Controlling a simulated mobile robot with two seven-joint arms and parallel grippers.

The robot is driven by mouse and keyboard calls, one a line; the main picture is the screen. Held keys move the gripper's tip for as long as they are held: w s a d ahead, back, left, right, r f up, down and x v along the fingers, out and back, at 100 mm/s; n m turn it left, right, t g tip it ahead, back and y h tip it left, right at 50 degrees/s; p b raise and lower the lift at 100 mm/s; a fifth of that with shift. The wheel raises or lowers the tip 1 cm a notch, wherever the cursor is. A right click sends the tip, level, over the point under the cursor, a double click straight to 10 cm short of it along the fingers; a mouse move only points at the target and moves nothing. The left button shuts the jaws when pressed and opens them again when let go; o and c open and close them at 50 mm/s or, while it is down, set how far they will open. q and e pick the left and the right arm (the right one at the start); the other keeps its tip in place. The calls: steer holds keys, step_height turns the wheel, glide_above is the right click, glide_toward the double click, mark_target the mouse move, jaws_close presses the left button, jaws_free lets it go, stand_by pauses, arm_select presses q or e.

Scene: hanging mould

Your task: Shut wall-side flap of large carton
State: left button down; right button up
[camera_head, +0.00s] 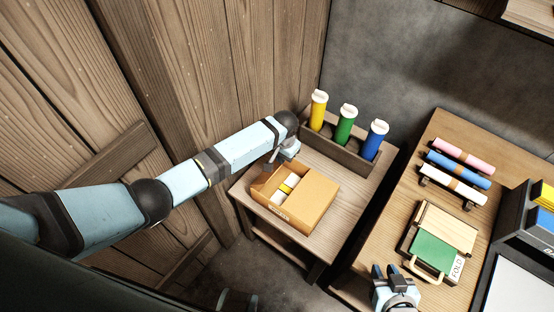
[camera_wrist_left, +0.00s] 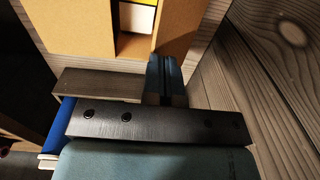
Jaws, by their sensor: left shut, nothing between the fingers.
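The large carton (camera_head: 311,199) is an open cardboard box on a small wooden table. White and yellow contents (camera_head: 286,187) show through its opening. A cardboard panel covers its right part. A narrower flap (camera_head: 263,183) stands raised on the side toward the plank wall. My left gripper (camera_head: 273,165) is shut and empty at the carton's far-left corner. In the left wrist view its closed fingers (camera_wrist_left: 165,80) are close to the edge of a cardboard flap (camera_wrist_left: 181,25); I cannot tell if they touch. My right gripper (camera_head: 385,270) is open and empty, away from the carton.
A wooden rack (camera_head: 345,146) with yellow, green and blue bottles stands behind the carton. The plank wall (camera_head: 230,80) is close on the left. A second table (camera_head: 400,205) on the right holds rolls and a green folding board (camera_head: 433,247).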

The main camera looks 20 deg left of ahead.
arm_select(q)
steer(key=s+d+f+y, duration=0.1)
steer(key=d+f+y, duration=0.1)
steer(key=d+y, duration=0.1)
steer(key=t+y+b, duration=0.1)
steer(key=t, duration=0.1)
glide_above(298, 185)
steer(key=a, duration=0.1)
step_height(298, 185, down, 4)
arm_select(e)
steer(key=shift+s+f, duration=0.1)
steer(key=shift+f, duration=0.3)
steer(key=shift+a+f+b, duration=0.1)
steer(key=shift+f+b, duration=0.2)
steer(key=shift+b, duration=0.15)
arm_select(q)
steer(key=shift+d+f, duration=0.2)
steer(key=shift+f, duration=0.4)
steer(key=shift+d+f, duration=0.2)
steer(key=shift+f, duration=0.35)
arm_select(e)
steer(key=shift+s+f, duration=0.1)
steer(key=shift+f, duration=0.3)
arm_select(q)
steer(key=shift+a, duration=0.1)
arm_select(e)
steer(key=shift+r, duration=0.2)
